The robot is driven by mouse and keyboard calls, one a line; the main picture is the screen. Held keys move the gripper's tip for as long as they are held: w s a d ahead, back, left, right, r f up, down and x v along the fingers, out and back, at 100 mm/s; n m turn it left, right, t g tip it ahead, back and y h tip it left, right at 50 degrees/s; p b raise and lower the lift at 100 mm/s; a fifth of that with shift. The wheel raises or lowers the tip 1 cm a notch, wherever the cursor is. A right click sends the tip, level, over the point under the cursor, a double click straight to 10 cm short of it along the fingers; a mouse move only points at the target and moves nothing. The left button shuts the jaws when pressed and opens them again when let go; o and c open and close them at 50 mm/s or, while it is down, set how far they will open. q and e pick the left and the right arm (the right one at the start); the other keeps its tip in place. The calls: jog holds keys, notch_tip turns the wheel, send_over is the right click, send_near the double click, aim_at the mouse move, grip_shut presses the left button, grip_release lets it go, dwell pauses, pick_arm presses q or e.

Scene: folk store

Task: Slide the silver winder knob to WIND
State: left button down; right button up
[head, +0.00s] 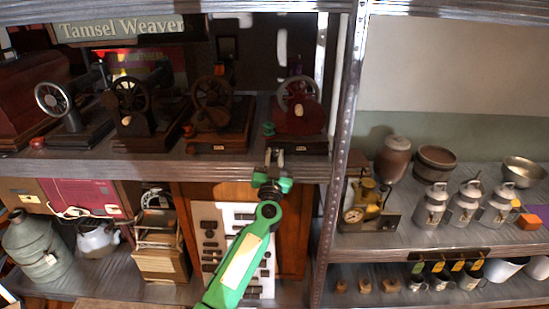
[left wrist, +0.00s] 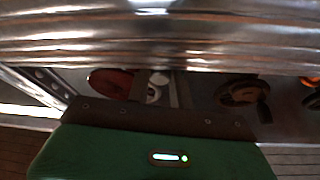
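Several old sewing machines stand on the upper left shelf. The rightmost, a dark red machine (head: 298,118) with a silver-rimmed wheel (head: 298,92), is nearest my left gripper. I cannot make out the silver winder knob or a WIND mark for certain. My left gripper (head: 275,157) is in front of the shelf edge, just below and left of the red machine, fingers pointing up. Its two fingers (left wrist: 163,90) stand a little apart with nothing visibly held. A small pale round part shows between them in the left wrist view, too dark to identify. My right gripper is not in view.
The metal shelf edge (head: 180,170) passes close to my left gripper and fills the top of the left wrist view (left wrist: 160,35). A small teal object (head: 268,128) lies left of the red machine. A metal post (head: 340,130) stands to the right.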

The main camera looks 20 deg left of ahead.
aim_at(288, 158)
pick_arm(q)
jog(key=shift+d+r, duration=0.1)
jog(key=shift+d, duration=0.2)
jog(key=d, duration=0.1)
jog(key=w+d+p, duration=0.1)
jog(key=d, duration=0.1)
jog(key=c, duration=1.6)
grip_release()
jog(key=o, duration=0.4)
jog(key=shift+d, duration=0.25)
jog(key=shift+c, duration=0.2)
jog(key=shift+a, duration=0.1)
